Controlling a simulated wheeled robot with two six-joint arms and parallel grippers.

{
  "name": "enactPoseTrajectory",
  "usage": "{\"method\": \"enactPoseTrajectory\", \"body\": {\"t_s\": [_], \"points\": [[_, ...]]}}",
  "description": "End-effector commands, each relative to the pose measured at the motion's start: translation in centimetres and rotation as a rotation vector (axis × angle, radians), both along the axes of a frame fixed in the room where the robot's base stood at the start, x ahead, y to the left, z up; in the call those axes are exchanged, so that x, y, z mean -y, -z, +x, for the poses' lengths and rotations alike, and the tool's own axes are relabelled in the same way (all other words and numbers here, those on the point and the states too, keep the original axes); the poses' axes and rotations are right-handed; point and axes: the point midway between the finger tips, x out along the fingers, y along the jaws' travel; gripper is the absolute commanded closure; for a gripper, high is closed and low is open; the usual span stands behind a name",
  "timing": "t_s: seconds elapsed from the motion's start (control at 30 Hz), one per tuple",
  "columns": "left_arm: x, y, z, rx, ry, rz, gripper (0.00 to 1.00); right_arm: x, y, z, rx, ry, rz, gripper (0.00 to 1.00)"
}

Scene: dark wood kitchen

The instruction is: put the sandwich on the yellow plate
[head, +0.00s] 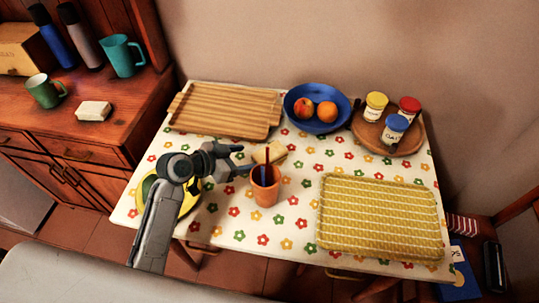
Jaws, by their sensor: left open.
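The sandwich (271,152) is a pale bread shape on the flowered tablecloth, near the middle of the table. No hold on the sandwich shows. The yellow plate (147,187) is at the table's left front edge, largely hidden behind my left arm. My right gripper is not in view.
A wooden board (225,108) lies at the back left. A blue bowl (318,123) with fruit and a round wooden tray (416,137) with jars stand at the back. A yellow woven tray (380,215) covers the right front. A wooden cabinet (120,105) is left of the table.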

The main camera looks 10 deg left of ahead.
Motion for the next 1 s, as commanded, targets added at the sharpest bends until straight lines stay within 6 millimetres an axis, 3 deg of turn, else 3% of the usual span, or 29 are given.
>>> {"method": "enactPoseTrajectory", "body": {"t_s": [0.3, 0.8, 1.0], "points": [[2.9, 1.9, 2.9, 0.002, 0.0, -0.004, 0.38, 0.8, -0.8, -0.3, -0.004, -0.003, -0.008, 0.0], [6.0, 4.5, 6.5, 0.0, 0.001, -0.003, 0.38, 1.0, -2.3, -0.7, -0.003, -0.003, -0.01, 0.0], [6.3, 5.0, 6.8, 0.002, 0.001, 0.001, 0.38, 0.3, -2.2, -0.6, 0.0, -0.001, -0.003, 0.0]]}}
